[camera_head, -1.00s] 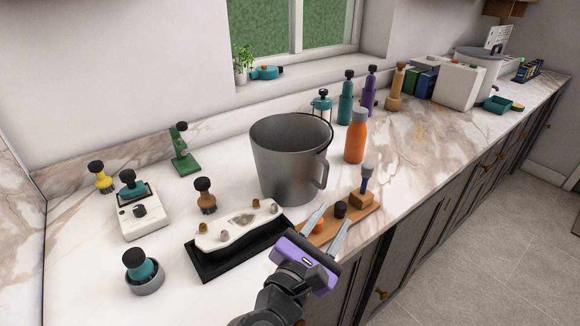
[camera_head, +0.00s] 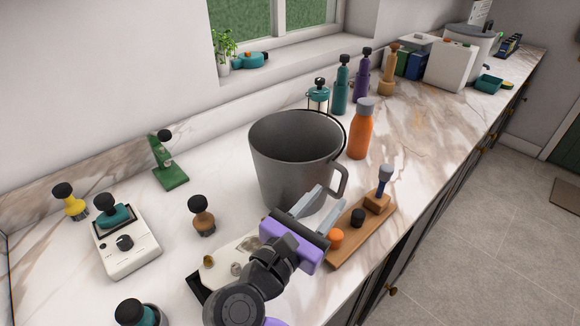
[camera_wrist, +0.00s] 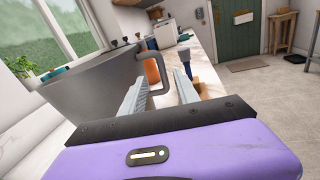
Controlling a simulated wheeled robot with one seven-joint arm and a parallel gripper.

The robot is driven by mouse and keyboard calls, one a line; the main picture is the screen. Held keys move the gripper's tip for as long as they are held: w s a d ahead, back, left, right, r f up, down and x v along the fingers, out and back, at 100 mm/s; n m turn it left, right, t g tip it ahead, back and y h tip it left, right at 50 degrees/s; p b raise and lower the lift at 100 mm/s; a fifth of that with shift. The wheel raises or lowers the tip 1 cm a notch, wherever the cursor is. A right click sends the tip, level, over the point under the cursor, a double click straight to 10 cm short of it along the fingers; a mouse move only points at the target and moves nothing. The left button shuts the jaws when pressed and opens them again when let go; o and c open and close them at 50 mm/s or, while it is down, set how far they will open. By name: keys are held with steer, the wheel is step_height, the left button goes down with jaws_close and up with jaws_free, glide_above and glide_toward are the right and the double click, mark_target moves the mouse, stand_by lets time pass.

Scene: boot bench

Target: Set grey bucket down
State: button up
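The grey bucket (camera_head: 290,165) stands upright on the marble counter (camera_head: 420,135), with its loop handle on the right side. It also shows large at left in the wrist view (camera_wrist: 90,95), with the handle (camera_wrist: 158,90) just beyond the fingers. My purple gripper (camera_head: 328,197) is open, its two fingers apart and pointing at the bucket's lower right side, near the handle. In the wrist view the gap between the fingers (camera_wrist: 165,80) appears empty. I cannot tell whether a finger touches the bucket.
A wooden board (camera_head: 350,242) with small knobs lies right of my gripper. An orange bottle (camera_head: 361,130) stands behind the bucket. Open counter lies right of the orange bottle.

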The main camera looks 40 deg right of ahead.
mark_target(342, 182)
steer(key=x, duration=0.4)
steer(key=p+x, duration=0.1)
steer(key=x, duration=0.1)
steer(key=shift+s+d+r, duration=0.1)
steer(key=shift+s+r, duration=0.05)
steer(key=shift+r, duration=0.2)
steer(key=shift+d, duration=0.45)
jaws_close()
stand_by(0.7)
